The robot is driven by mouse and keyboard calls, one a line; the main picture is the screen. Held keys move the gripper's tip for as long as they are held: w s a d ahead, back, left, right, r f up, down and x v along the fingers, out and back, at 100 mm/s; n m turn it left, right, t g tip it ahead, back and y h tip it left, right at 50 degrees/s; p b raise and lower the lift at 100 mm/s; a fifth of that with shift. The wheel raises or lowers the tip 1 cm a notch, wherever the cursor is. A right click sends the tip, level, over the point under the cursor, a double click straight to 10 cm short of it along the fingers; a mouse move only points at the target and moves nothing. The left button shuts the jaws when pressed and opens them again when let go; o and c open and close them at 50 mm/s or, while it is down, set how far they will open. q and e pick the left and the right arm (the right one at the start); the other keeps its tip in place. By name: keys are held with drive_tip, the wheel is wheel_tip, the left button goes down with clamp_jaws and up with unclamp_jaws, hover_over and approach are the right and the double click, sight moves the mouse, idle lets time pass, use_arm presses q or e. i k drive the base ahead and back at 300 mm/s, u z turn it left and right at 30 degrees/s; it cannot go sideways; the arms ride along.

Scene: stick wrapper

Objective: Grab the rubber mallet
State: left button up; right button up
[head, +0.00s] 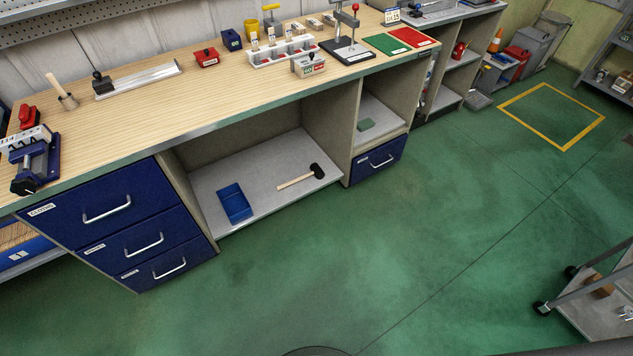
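The rubber mallet (302,177) lies on the low open shelf (265,172) under the workbench. Its black head (317,170) points to the right and its light wooden handle (294,181) points to the lower left. It lies apart from a blue bin on the same shelf. Neither my left nor my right gripper shows in the head view.
The blue bin (234,203) sits left of the mallet. Blue drawers (122,225) flank the shelf on the left, and one blue drawer (377,160) on the right. The bench top (190,103) overhangs it. The green floor (330,265) in front is clear. A cart (597,310) stands at lower right.

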sight(315, 169)
drive_tip(key=z, duration=0.4)
drive_tip(key=i, duration=0.5)
drive_tip(key=z, duration=0.75)
drive_tip(key=i, duration=0.8)
drive_tip(key=u, duration=0.55)
drive_tip(key=i, duration=0.65)
drive_tip(key=u, duration=0.8)
